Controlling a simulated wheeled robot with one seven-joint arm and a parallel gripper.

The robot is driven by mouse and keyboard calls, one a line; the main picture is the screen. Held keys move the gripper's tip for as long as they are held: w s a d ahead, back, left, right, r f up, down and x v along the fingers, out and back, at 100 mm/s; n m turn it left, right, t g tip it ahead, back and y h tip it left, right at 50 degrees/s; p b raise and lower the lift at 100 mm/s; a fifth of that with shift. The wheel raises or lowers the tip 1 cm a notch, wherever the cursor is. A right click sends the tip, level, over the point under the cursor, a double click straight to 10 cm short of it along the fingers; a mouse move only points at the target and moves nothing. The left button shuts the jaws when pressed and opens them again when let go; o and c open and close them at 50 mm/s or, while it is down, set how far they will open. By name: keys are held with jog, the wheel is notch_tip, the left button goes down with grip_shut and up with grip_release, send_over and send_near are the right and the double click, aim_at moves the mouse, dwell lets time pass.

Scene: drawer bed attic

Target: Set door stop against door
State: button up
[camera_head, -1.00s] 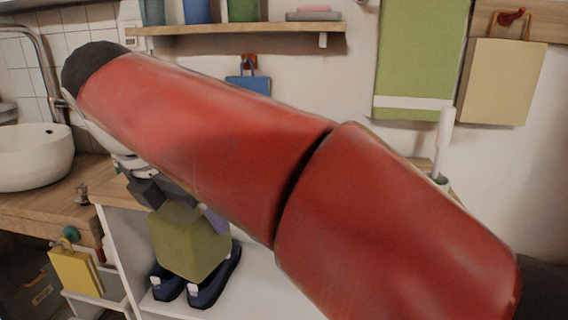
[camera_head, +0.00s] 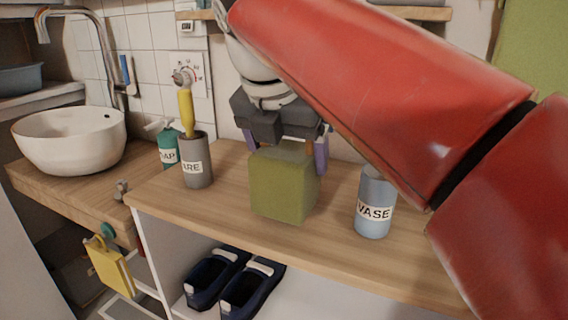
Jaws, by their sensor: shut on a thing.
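My gripper (camera_head: 285,148) points down with its purple fingers shut on the sides of an olive-green block (camera_head: 283,190), which may be the door stop. The block appears in front of the wooden countertop; I cannot tell whether it touches the top or hangs above it. My red arm covers much of the upper right. I see no clear door; a pale upright panel (camera_head: 35,255) stands at the lower left, and I cannot tell what it is.
On the countertop (camera_head: 235,245) stand a blue vase (camera_head: 374,205), a grey labelled holder (camera_head: 197,165) with a yellow-handled tool, and a green soap bottle (camera_head: 168,147). A white basin (camera_head: 70,142) is at left. Dark blue shoes (camera_head: 232,280) sit on the shelf below. A yellow bag (camera_head: 108,265) hangs from the counter side.

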jog(key=shift+w+d+f, duration=0.55)
jog(key=shift+w+d, duration=0.1)
jog(key=shift+w, duration=1)
jog(key=shift+w+d+f, duration=0.55)
jog(key=shift+w+d, duration=0.15)
jog(key=shift+w, duration=1)
jog(key=shift+w+d+f, duration=0.55)
jog(key=shift+w+d, duration=0.1)
jog(key=shift+w, duration=1)
jog(key=shift+f, duration=0.1)
jog(key=o, duration=1.8)
jog(key=shift+f, duration=0.1)
jog(key=shift+c, duration=0.2)
